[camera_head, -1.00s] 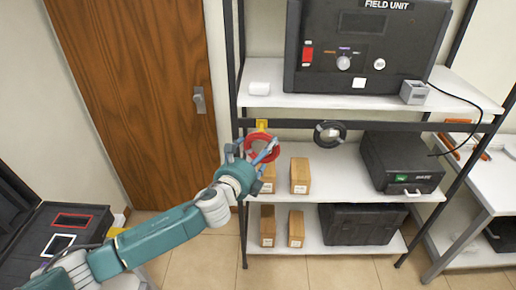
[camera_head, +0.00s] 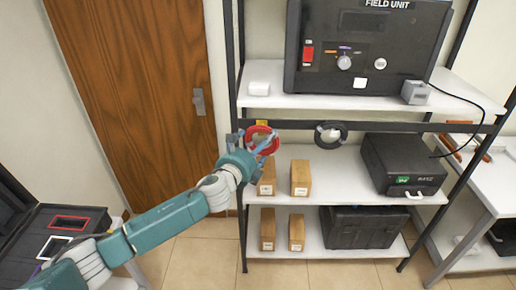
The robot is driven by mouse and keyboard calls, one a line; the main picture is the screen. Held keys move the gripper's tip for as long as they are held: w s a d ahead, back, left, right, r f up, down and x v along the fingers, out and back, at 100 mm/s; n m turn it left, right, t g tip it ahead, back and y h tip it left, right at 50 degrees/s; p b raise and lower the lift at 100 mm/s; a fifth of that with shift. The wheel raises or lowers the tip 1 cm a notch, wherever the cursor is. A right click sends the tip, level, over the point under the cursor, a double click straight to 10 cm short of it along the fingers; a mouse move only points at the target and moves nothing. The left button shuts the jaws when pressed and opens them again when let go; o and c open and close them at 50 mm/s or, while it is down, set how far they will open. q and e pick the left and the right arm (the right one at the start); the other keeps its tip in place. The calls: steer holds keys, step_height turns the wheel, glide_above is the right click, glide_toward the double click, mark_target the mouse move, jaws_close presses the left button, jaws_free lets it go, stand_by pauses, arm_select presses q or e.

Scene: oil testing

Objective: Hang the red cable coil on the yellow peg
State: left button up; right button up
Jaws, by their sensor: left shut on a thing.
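The red cable coil (camera_head: 272,135) is a ring at the front left of the shelf rack, just under the upper shelf's rail. My left gripper (camera_head: 262,147) is shut on the red coil, with its fingers across the ring. The yellow peg (camera_head: 262,123) shows only as a small yellow patch above and behind the coil. The coil overlaps it in the picture, and I cannot tell whether the coil is around the peg or in front of it. My right gripper is not in view.
A black coil (camera_head: 331,134) hangs on a light peg to the right. Cardboard boxes (camera_head: 300,178) stand on the shelf below, beside a black case (camera_head: 402,165). The field unit (camera_head: 365,50) stands on the upper shelf. A wooden door (camera_head: 140,90) is at left.

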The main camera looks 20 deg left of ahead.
mark_target(259, 135)
arm_select(q)
steer(key=shift+w+a+f+b, duration=0.25)
steer(key=shift+w+b, duration=0.1)
steer(key=shift+w, duration=0.5)
steer(key=shift+w+a+f+b, duration=0.1)
steer(key=shift+w+a+b, duration=0.2)
steer(key=shift+w, duration=0.55)
steer(key=shift+w+a+f+b, duration=0.2)
steer(key=shift+w+b, duration=0.2)
steer(key=shift+w, duration=0.45)
steer(key=o, duration=1)
steer(key=shift+o, duration=0.2)
